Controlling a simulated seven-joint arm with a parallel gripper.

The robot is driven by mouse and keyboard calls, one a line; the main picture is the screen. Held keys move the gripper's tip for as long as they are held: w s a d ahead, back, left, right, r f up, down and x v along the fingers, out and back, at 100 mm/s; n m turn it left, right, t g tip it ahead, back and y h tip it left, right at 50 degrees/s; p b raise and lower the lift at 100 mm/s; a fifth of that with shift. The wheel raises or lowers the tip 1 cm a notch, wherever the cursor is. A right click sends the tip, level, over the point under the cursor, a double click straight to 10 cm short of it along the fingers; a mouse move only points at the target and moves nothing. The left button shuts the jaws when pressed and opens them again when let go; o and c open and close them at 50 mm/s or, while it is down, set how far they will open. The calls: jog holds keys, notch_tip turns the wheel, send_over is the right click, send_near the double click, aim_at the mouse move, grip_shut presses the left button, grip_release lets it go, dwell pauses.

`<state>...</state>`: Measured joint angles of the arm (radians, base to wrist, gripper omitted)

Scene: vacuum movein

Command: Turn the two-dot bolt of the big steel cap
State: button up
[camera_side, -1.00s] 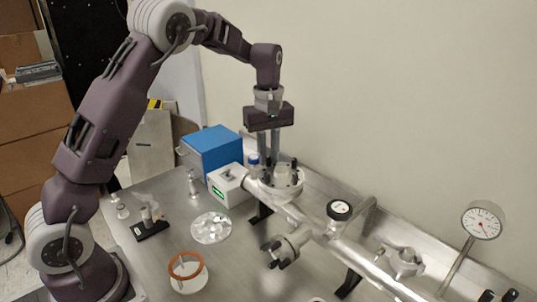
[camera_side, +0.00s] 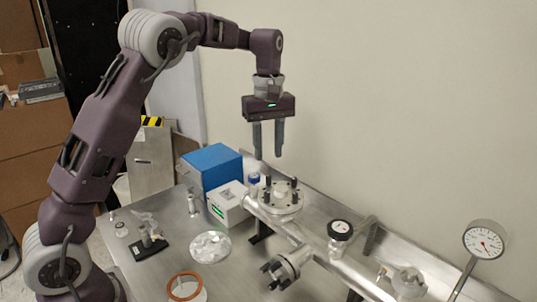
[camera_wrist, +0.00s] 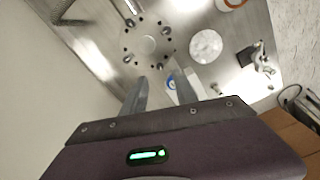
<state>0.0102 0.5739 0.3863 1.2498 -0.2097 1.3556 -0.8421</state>
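The big steel cap (camera_side: 277,203) is a round flange on the steel pipework, with several dark upright bolts around its rim. It also shows in the wrist view (camera_wrist: 148,46), seen from above with its bolts in a ring. The dot marks on the bolts are too small to read, so I cannot tell which is the two-dot bolt. My gripper (camera_side: 268,157) hangs in the air above the cap, fingers pointing down. Its two fingers are apart with nothing between them, also in the wrist view (camera_wrist: 158,88). It touches no bolt.
A blue box (camera_side: 212,168) and a white device (camera_side: 230,207) with a green display stand left of the cap. A shiny disc (camera_side: 210,246) and an orange ring (camera_side: 186,286) lie in front.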

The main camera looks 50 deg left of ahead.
aim_at(295, 193)
jog(key=shift+d+m, duration=0.15)
jog(key=shift+m, duration=0.35)
jog(key=d+m, duration=0.1)
jog(key=m, duration=0.3)
jog(key=d+m, duration=0.1)
jog(key=m, duration=0.4)
jog(key=d+m, duration=0.1)
jog(key=m, duration=0.3)
jog(key=shift+d, duration=0.35)
jog(key=d+m, duration=0.1)
jog(key=m, duration=0.5)
jog(key=d+m, duration=0.2)
jog(key=m, duration=0.5)
jog(key=d+m, duration=0.2)
jog(key=m, duration=0.4)
jog(key=shift+s+r+m, duration=0.1)
jog(key=shift+r+m, duration=0.1)
jog(key=shift+m, duration=0.2)
jog(key=shift+d+f+m, duration=0.1)
jog(key=shift+d+m, duration=0.05)
jog(key=shift+m, duration=0.25)
notch_tip(295, 193, down, 7)
jog(key=shift+r, duration=0.1)
grip_shut()
